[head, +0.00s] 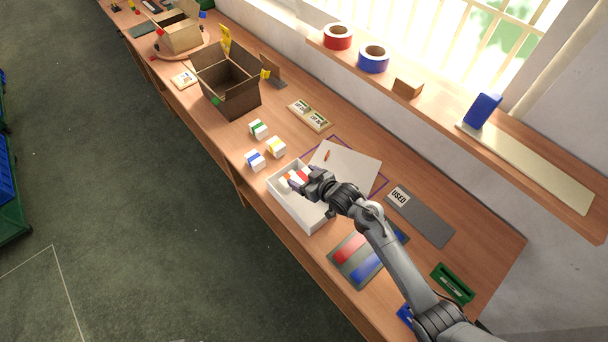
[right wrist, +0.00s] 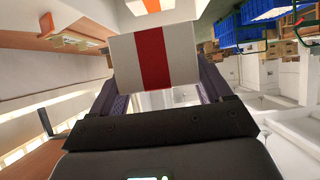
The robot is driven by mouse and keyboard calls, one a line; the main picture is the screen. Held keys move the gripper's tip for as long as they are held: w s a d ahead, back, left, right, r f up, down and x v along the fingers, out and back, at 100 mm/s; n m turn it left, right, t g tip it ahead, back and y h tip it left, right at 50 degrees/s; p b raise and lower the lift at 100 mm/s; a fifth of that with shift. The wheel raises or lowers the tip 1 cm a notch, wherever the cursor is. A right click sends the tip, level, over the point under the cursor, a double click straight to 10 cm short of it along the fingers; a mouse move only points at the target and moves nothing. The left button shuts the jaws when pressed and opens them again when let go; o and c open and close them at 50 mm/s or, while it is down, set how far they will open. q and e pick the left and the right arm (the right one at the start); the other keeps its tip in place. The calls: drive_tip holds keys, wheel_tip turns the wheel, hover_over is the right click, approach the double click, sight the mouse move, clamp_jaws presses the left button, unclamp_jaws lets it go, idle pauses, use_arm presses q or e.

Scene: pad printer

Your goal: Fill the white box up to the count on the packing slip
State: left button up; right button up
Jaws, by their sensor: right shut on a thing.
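The white box (head: 288,209) is open near the table's front edge. My right gripper (head: 309,181) is over it, shut on a small white carton with a red band (right wrist: 152,60). Whether this carton touches the box floor cannot be told. A carton with an orange band (head: 286,183) is in the box's far-left part; its band also shows at the top of the right wrist view (right wrist: 150,5). My arm hides part of the box's inside. Three white cartons stand outside, with a green (head: 258,129), a yellow (head: 276,147) and a blue band (head: 255,160). My left gripper is not in view.
A white sheet (head: 352,166) lies behind the box. Two small lettered cards (head: 310,115) lie farther left. An open brown carton (head: 228,82) stands beyond. A grey mat marked USED (head: 428,222) and a red-and-blue panel (head: 352,250) are at right.

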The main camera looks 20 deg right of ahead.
wheel_tip(320, 180, down, 5)
drive_tip(key=shift+r+b, duration=0.2)
drive_tip(key=shift+b, duration=1.05)
wheel_tip(320, 180, down, 4)
drive_tip(key=b, duration=0.3)
drive_tip(key=shift+f, duration=0.25)
drive_tip(key=shift+f+b, duration=0.3)
drive_tip(key=shift+f, duration=0.25)
drive_tip(key=o, duration=1)
drive_tip(key=shift+f, duration=0.1)
